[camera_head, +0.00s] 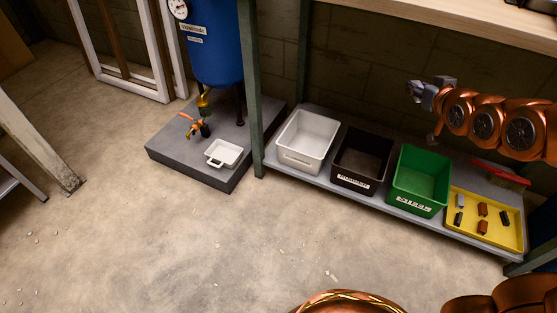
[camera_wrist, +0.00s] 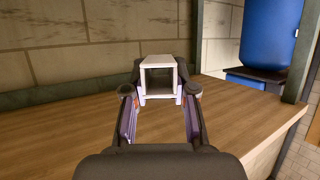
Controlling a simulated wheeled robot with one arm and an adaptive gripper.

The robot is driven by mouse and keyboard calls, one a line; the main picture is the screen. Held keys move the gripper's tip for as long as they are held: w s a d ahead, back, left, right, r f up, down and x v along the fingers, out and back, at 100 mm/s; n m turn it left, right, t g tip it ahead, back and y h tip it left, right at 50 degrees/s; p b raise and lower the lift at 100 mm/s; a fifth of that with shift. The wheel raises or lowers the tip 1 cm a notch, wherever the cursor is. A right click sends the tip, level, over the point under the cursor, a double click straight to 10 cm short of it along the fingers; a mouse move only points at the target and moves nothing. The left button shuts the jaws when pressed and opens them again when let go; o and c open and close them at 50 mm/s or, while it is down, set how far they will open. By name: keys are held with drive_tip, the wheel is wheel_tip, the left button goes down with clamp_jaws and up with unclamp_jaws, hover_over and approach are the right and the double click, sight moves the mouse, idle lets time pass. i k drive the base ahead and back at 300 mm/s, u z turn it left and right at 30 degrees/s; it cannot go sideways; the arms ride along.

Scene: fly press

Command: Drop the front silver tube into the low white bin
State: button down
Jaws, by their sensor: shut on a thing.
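My gripper (camera_wrist: 160,95) is shut on a silver square tube (camera_wrist: 160,63), whose open end faces me in the wrist view. In the head view my gripper (camera_head: 415,91) is at the upper right, raised above the low shelf; the held tube is hard to make out there. The low white bin (camera_head: 292,158) stands empty on the low shelf, to the left of and below my gripper.
A black bin (camera_head: 358,181) and a green bin (camera_head: 416,208) stand between the white bin and yellow tray. Several brown and dark pieces lie in the tray. A wooden worktop (camera_head: 470,22) overhangs behind. A green post (camera_head: 250,90) stands left of the white bin.

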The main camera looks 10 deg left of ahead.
sight(310, 149)
drive_tip(key=u, duration=0.35)
drive_tip(key=k, duration=0.8)
drive_tip(key=u, duration=0.35)
drive_tip(key=i, duration=0.65)
drive_tip(key=u, duration=0.6)
drive_tip(key=i, duration=0.85)
drive_tip(key=u, duration=0.1)
